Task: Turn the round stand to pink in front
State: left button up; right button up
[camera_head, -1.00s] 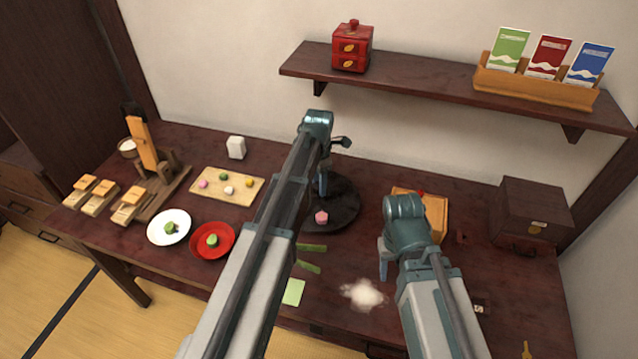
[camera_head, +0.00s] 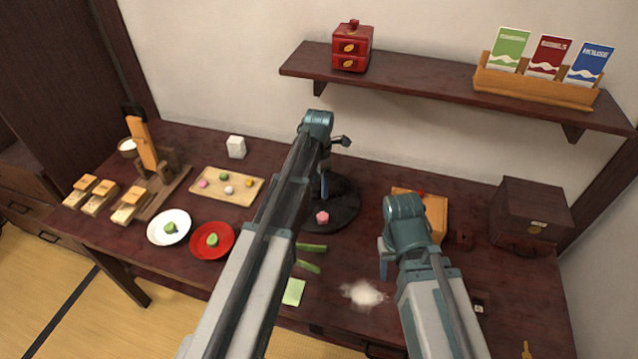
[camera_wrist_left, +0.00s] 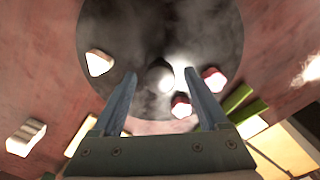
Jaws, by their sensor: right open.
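The round stand (camera_head: 347,208) is a dark disc on the table, partly hidden by my left arm in the head view. A pink sweet (camera_head: 322,217) sits at its front edge there. In the left wrist view the stand (camera_wrist_left: 115,25) fills the top, with a grey knob (camera_wrist_left: 158,78) at its middle. A white piece (camera_wrist_left: 98,62) and two red-and-white pieces (camera_wrist_left: 214,80) (camera_wrist_left: 181,105) show near its rim. My left gripper (camera_wrist_left: 160,74) is open above the stand, its fingers apart on either side of the knob. My right gripper (camera_head: 384,262) is off the stand, to its front right.
A wooden tray (camera_head: 435,212) stands right of the disc, partly behind my right arm. White powder (camera_head: 363,293) and green strips (camera_head: 310,247) lie in front. A board of sweets (camera_head: 240,193), a red plate (camera_head: 196,250) and a white plate (camera_head: 157,238) are left. A shelf (camera_head: 430,85) hangs above.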

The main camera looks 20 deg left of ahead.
aim_at(319, 185)
pick_arm(q)
jog(key=shift+r, duration=0.1)
pick_arm(e)
jog(key=shift+r, duration=0.1)
pick_arm(q)
notch_tip(319, 185, up, 14)
jog(key=p, duration=1.3)
jog(key=shift+f+p, duration=0.2)
jog(key=shift+p, duration=0.2)
pick_arm(e)
notch_tip(319, 185, up, 14)
jog(key=shift+f, duration=0.2)
pick_arm(q)
jog(key=s+d+m, duration=0.6)
jog(key=s+m, duration=0.5)
jog(key=m, duration=0.4)
jog(key=s+d+m+y, duration=0.1)
jog(key=s+d+m, duration=0.6)
jog(key=s+m, duration=0.5)
jog(key=shift+s+m, duration=0.3)
jog(key=shift+m, duration=1.4)
